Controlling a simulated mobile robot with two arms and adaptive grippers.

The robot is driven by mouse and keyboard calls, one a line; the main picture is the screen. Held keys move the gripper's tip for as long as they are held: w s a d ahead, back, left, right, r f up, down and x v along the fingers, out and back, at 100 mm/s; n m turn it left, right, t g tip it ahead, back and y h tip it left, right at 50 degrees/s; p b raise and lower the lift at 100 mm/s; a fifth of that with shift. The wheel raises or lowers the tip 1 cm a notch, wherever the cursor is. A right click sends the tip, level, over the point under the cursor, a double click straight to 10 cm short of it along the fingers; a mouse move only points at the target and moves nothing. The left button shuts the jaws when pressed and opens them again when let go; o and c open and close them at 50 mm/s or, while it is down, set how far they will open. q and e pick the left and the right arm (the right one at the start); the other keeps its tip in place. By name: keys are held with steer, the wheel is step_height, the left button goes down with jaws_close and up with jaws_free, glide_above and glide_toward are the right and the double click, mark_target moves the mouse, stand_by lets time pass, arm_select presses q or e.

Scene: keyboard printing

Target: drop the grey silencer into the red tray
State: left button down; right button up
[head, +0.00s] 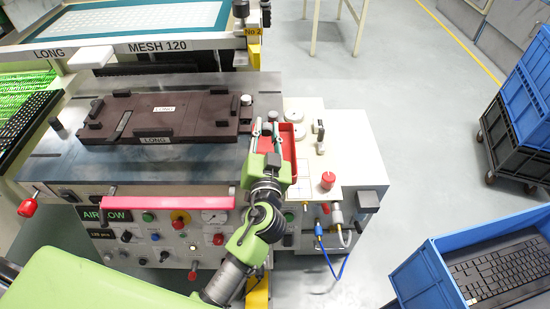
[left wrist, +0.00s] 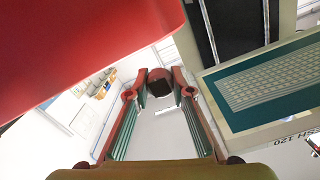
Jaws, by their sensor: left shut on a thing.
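My left gripper (head: 271,130) reaches up from the bottom of the head view and is over the left part of the red tray (head: 293,132). It is shut on the grey silencer (head: 272,115), a small piece at its fingertips that shows dark between them in the left wrist view (left wrist: 159,80). From the head view I cannot tell how far above the tray the silencer is. A large red surface, perhaps the tray, fills the upper left of the left wrist view. My right gripper is not in view.
A dark fixture block (head: 165,112) lies on the plate left of the tray. A silver knob (head: 246,100) stands near its right end. A red button (head: 328,180) and a small upright lever (head: 320,135) are right of the tray. A blue crate (head: 430,265) holds keyboards at lower right.

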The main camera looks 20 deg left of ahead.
arm_select(q)
steer(key=shift+f, duration=0.35)
steer(key=c, duration=1.7)
jaws_free()
steer(key=shift+s, duration=0.1)
steer(key=v, duration=1.2)
